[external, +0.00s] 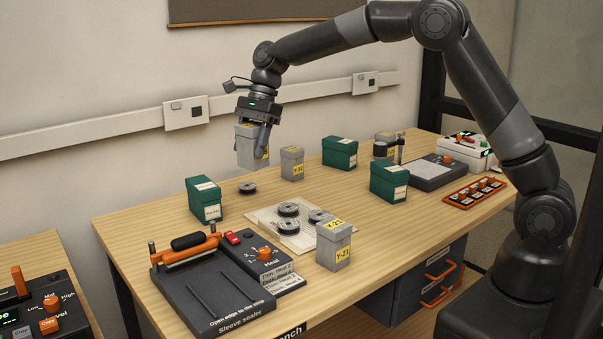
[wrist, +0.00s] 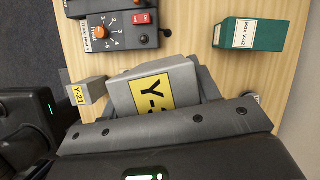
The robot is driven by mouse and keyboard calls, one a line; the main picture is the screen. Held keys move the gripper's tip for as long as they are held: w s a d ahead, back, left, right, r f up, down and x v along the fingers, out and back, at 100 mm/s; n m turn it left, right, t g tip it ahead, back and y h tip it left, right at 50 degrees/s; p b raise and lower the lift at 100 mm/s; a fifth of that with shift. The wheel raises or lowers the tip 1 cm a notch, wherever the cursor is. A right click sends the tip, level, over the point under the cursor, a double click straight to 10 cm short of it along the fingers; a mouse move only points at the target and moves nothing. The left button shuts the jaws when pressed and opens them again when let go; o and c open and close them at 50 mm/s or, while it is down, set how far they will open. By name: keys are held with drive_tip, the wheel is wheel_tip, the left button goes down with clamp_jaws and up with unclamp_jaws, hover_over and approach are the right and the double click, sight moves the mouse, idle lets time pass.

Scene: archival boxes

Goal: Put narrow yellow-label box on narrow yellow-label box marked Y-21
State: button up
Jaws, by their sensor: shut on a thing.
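My gripper (external: 255,140) is shut on a narrow grey box (external: 246,153) with yellow labels and holds it up over the back left of the bench. In the wrist view this held box (wrist: 123,98) shows a large yellow label, with "Y-" readable and the rest partly covered. The narrow grey box marked Y-21 (external: 329,257) stands upright near the bench's front edge, apart from my gripper and to its right and front. It also shows in the wrist view (wrist: 92,85), at the left beside the held box. Its top is clear.
Another grey yellow-label box (external: 292,172) stands behind. Green boxes (external: 204,204), (external: 340,153), (external: 388,182) stand around. Reels (external: 288,209) lie on a paper sheet left of Y-21. The sleeve sealer (external: 210,295) fills the front left. An orange button panel (external: 474,193) is at right.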

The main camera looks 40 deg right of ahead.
drive_tip(key=s+d+r+n+g, duration=0.1)
drive_tip(key=s+d, duration=0.8)
drive_tip(key=s, duration=0.2)
drive_tip(key=s+d+r+n, duration=0.1)
drive_tip(key=s+d+r, duration=0.1)
drive_tip(key=s+d, duration=0.8)
hover_over(333, 225)
wheel_tip(333, 225, down, 7)
drive_tip(key=shift+a+f, duration=0.1)
drive_tip(key=shift+f, duration=1.95)
drive_tip(key=shift+f+h, duration=0.2)
drive_tip(key=shift+h, duration=0.1)
drive_tip(key=o, duration=1.1)
drive_tip(key=v, duration=1.2)
drive_tip(key=shift+r, duration=0.2)
